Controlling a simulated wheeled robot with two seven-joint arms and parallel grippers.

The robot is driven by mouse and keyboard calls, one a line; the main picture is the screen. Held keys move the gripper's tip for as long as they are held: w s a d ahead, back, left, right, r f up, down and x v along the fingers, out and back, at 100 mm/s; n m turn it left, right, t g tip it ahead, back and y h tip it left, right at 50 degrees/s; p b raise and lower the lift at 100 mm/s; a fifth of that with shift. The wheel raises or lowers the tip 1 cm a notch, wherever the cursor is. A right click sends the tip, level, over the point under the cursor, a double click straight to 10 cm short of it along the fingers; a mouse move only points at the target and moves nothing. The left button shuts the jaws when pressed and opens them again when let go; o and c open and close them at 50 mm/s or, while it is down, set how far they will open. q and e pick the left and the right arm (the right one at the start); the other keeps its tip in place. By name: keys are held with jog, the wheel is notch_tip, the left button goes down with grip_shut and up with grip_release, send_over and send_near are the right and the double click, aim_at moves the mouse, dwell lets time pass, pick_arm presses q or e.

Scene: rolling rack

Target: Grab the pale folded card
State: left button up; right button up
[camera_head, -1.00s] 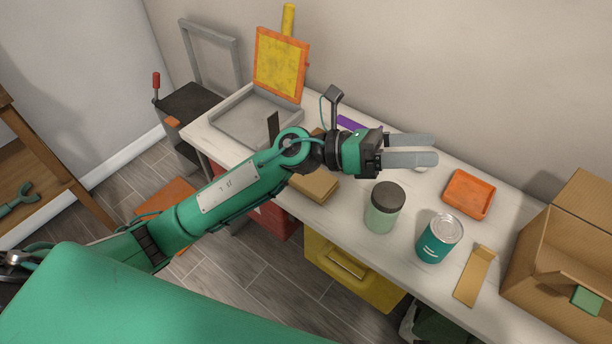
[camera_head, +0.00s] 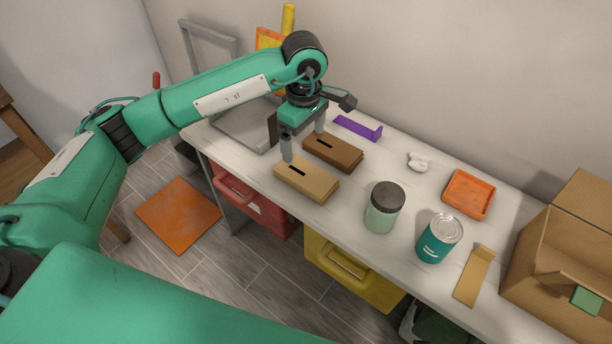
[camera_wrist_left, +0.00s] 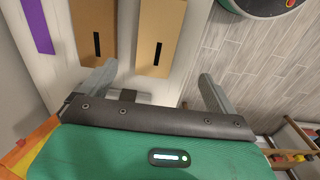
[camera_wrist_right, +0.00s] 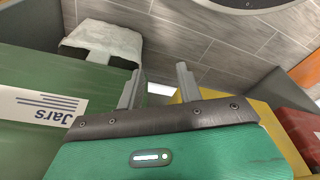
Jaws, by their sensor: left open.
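The pale folded card (camera_head: 318,186), light tan with a dark slot, lies on the white bench near its front edge. It also shows in the left wrist view (camera_wrist_left: 158,38). A darker brown folded card (camera_head: 346,155) lies just behind it. My left gripper (camera_head: 303,145) points down above the left ends of the two cards, open and empty. In the left wrist view its fingers (camera_wrist_left: 158,85) are wide apart, with the pale card ahead between them. Whether a finger touches a card I cannot tell. My right gripper (camera_wrist_right: 158,80) shows only in its wrist view, open and empty.
A purple bracket (camera_head: 358,128) lies behind the cards. A green jar (camera_head: 383,213), a teal can (camera_head: 438,243), an orange tray (camera_head: 468,194), a tan bent strip (camera_head: 473,279) and a cardboard box (camera_head: 565,250) stand to the right. A green bin (camera_wrist_right: 60,125) flanks my right gripper.

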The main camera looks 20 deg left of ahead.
pick_arm(q)
send_over(306, 173)
jog(key=f, duration=0.7)
jog(key=shift+s+f, duration=0.3)
jog(key=f, duration=0.3)
jog(key=shift+w+f+p, duration=0.2)
jog(key=shift+f+p, duration=0.15)
jog(key=shift+p, duration=0.05)
jog(key=shift+f, duration=0.4)
jog(key=c, duration=1.1)
pick_arm(e)
notch_tip(306, 173, down, 2)
jog(key=shift+s+d+f, duration=0.1)
pick_arm(q)
jog(key=shift+r, duration=0.1)
